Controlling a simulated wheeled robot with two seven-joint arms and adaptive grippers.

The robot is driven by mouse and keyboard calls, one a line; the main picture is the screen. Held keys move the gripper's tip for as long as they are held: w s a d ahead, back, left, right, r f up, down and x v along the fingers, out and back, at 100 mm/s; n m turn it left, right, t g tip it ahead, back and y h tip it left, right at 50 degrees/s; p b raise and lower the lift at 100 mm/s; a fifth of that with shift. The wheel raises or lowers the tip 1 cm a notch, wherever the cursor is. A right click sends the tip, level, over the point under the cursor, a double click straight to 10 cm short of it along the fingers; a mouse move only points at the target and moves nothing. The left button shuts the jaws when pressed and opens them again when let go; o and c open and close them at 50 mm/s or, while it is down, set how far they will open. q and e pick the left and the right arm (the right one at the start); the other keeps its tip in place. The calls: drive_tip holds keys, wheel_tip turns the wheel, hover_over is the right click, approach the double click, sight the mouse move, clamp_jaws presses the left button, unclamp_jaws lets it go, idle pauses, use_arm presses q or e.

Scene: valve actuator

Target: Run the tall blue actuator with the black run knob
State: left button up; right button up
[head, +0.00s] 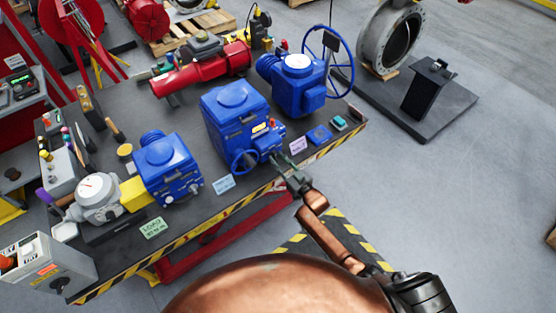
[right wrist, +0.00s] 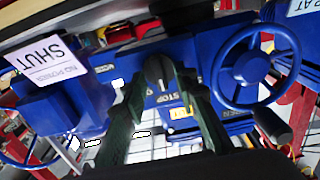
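The tall blue actuator (head: 230,118) stands upright near the middle of the bench, with a small blue handwheel (head: 243,162) low on its front. In the right wrist view, the black knob (right wrist: 158,72) with a white line sits on the blue housing, above a STOP marking. My right gripper (head: 279,164) is at the lower right front of this actuator. Its two fingers (right wrist: 160,84) stand apart on either side of the knob, tips close to it. I cannot tell whether they touch it. My left gripper is not in view.
The handwheel (right wrist: 250,68) is close at the right of the fingers in the wrist view. A shorter blue actuator (head: 167,168) stands to the left, and one with a large wheel (head: 298,80) behind right.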

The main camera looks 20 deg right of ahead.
drive_tip(key=v, duration=1.2)
drive_tip(key=shift+r, duration=0.1)
